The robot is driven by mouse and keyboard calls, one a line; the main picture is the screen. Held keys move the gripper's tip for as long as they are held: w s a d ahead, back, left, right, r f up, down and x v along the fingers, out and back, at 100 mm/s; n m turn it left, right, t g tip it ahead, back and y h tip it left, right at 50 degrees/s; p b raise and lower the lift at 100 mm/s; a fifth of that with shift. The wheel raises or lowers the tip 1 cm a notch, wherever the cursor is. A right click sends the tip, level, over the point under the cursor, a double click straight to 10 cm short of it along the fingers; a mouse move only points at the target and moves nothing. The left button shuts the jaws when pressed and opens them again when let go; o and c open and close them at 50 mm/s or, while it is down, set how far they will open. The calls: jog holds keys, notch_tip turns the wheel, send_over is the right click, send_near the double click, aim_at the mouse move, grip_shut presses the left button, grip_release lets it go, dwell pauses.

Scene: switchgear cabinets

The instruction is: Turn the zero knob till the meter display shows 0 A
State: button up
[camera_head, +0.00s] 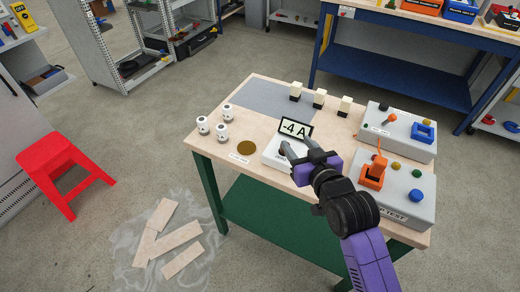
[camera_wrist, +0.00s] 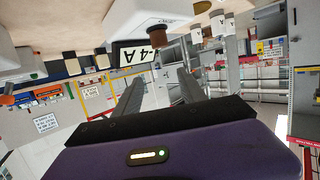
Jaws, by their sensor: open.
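The meter is a pale box (camera_head: 272,156) at the table's front edge, and its raised display (camera_head: 294,129) reads -4 A. My gripper (camera_head: 298,146) is over the meter, its fingers spread and empty. In the wrist view the display (camera_wrist: 137,54) appears upside down beyond my open fingers (camera_wrist: 160,78). A dark knob with a brownish end (camera_wrist: 158,36) stands out from the pale body beside the display, apart from both fingers; it looks like the zero knob. In the head view the knob is mostly hidden by my fingers.
Right of my gripper stand two grey boxes, the nearer with an orange lever (camera_head: 375,171), the farther with a blue frame (camera_head: 422,131). Several white cylinders (camera_head: 221,131) and a brown disc (camera_head: 247,148) are at left. A grey mat (camera_head: 250,97) has bare room.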

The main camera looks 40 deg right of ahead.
jog(key=shift+g+y, duration=0.3)
jog(key=shift+g, duration=0.3)
jog(key=shift+w+d+f+p, duration=0.15)
jog(key=shift+w+d+f, duration=0.15)
jog(key=shift+w+f, duration=0.7)
jog(key=shift+w+d+f+p, duration=0.1)
jog(key=shift+w+d+f, duration=0.15)
jog(key=shift+w+f, duration=0.75)
jog(key=shift+w+d+f+p, duration=0.15)
jog(key=shift+w+d+f, duration=0.15)
jog(key=shift+w+f, duration=0.7)
grip_shut()
